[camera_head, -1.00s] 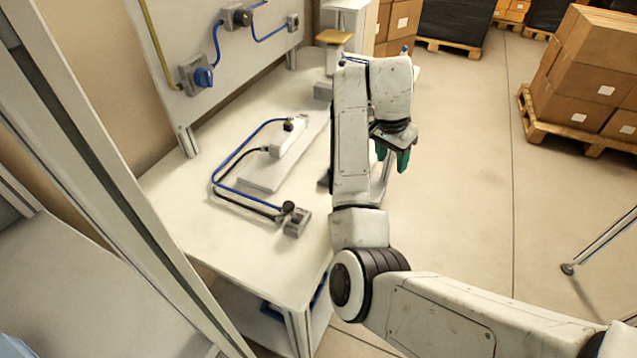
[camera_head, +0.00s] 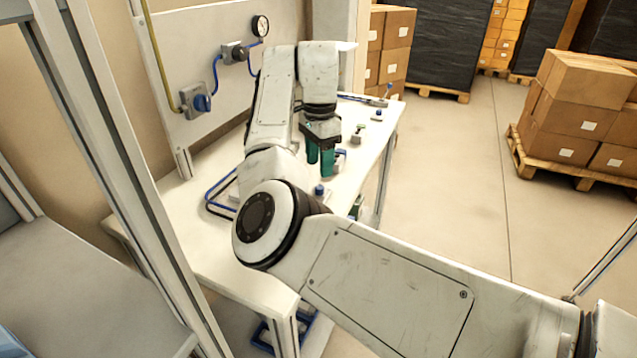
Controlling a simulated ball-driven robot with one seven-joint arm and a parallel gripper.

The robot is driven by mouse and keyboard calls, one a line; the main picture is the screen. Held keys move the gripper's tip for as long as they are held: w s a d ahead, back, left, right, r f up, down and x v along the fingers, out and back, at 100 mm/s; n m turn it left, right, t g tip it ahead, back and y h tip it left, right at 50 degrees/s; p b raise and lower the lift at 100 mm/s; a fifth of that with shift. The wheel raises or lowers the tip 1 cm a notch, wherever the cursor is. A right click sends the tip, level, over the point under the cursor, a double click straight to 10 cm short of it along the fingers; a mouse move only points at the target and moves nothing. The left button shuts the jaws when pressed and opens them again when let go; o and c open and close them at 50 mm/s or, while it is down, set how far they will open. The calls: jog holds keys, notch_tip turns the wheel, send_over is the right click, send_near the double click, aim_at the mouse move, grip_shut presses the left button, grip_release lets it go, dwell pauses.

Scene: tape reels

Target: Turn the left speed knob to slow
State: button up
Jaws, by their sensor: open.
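A blue knob (camera_head: 203,102) sits on a grey box on the upright panel, at the left. A second, darker knob or valve (camera_head: 236,53) is on the panel further right, joined by blue tubing. I cannot tell which of these, if any, is the left speed knob, and no tape reels or speed marks show. My gripper (camera_head: 319,166), with green fingers, points down over the bench (camera_head: 205,245), right of both knobs and away from the panel. It is open, with nothing seen between the fingers. My arm hides much of the bench.
A round gauge (camera_head: 261,26) is on the panel. Small fittings (camera_head: 357,135) stand on the bench right of my gripper. A metal post (camera_head: 130,170) rises in front. Boxes on a pallet (camera_head: 575,110) stand right, across open floor.

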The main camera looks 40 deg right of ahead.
aim_at(320, 187)
jog(key=shift+f, duration=3.15)
grip_shut()
